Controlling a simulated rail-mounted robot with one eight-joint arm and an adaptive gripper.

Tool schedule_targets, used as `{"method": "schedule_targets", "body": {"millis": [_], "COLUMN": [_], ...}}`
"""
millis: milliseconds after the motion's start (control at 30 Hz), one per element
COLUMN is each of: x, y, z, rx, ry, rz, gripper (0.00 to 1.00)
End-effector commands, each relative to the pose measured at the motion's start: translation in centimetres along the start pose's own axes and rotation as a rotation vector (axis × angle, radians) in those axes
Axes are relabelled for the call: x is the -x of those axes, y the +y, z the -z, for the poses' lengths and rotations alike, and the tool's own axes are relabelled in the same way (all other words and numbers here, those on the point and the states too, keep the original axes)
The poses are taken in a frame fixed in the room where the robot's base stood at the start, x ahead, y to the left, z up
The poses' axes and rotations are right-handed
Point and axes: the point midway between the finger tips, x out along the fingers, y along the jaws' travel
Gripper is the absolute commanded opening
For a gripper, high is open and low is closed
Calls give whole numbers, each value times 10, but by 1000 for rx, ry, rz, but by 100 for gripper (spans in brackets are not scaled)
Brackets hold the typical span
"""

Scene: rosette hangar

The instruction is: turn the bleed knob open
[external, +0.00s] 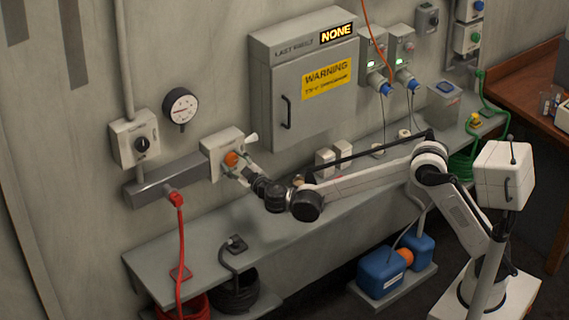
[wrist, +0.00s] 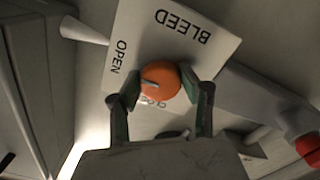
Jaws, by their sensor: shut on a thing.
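The orange bleed knob (external: 231,158) sits on the front of a pale box (external: 213,144) on the wall. In the wrist view the knob (wrist: 160,80) shows a grey pointer line on its face. The plate (wrist: 133,30) around it reads BLEED, OPEN and a partly hidden word starting "CLO". The pointer lies roughly sideways in the picture, and I cannot tell for sure which mark it is at. My gripper (wrist: 158,92) is shut on the knob, with a green-padded finger on each side. In the external view my gripper (external: 240,170) reaches the knob from the right.
A pressure gauge (external: 180,109) and a dark-knobbed box (external: 137,139) are on the wall at left. A grey cabinet (external: 312,85) with a warning label is above right. A red plug and cable (external: 177,200) hang below left, over the shelf (external: 300,215).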

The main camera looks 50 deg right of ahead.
Motion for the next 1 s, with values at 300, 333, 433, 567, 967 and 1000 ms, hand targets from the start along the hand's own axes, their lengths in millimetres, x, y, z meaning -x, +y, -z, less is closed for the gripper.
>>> {"method": "schedule_targets", "body": {"millis": [300,333,433,567,967,1000], "x": [0,0,0,0,42,50], "y": [0,0,0,0,-1,0], "z": [0,0,0,0,1,0], "rx": [-1,-1,0,0,0,0], "ry": [-1,-1,0,0,1,1], "rz": [0,0,0,0,2,2], "gripper": [49,53,58,58,58,58]}}
